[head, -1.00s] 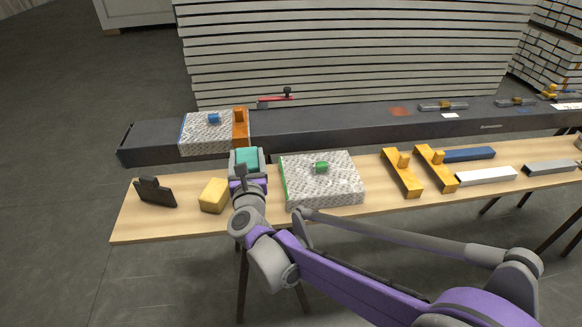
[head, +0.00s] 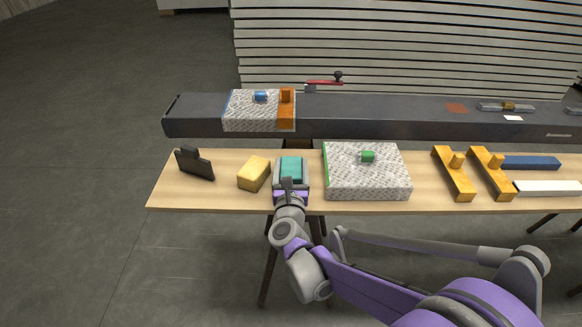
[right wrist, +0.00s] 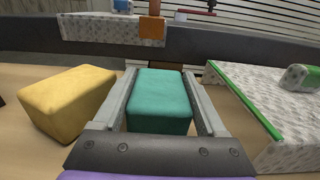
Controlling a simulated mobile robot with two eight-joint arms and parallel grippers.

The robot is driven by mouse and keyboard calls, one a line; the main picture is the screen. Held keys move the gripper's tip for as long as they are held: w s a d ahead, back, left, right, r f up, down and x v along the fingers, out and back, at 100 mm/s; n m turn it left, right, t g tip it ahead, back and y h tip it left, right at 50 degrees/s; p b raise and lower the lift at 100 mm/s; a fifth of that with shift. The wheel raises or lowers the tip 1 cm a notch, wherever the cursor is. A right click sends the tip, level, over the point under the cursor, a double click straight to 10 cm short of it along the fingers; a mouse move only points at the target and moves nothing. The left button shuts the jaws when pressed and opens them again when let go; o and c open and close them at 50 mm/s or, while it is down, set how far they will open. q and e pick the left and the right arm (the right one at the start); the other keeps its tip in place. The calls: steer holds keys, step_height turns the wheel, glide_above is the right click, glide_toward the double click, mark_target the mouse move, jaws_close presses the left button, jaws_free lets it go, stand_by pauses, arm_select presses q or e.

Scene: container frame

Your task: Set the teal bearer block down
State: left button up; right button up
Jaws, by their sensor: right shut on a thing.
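The teal bearer block (head: 291,167) is between the fingers of my right gripper (head: 291,176), over the wooden table between a yellow block and a speckled slab. The right wrist view shows the teal block (right wrist: 160,100) with a grey finger along each side. My right gripper is shut on it. I cannot tell whether its underside touches the table. My left gripper is not in view.
The yellow block (head: 254,173) stands close on the left, the speckled slab with a green knob (head: 366,182) close on the right. A dark beam (head: 400,118) runs behind, carrying another slab with an orange piece (head: 286,112). Two yellow brackets (head: 454,178) lie farther right.

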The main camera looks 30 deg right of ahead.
steer(key=shift+f, duration=0.15)
steer(key=o, duration=1.2)
steer(key=shift+o, duration=0.2)
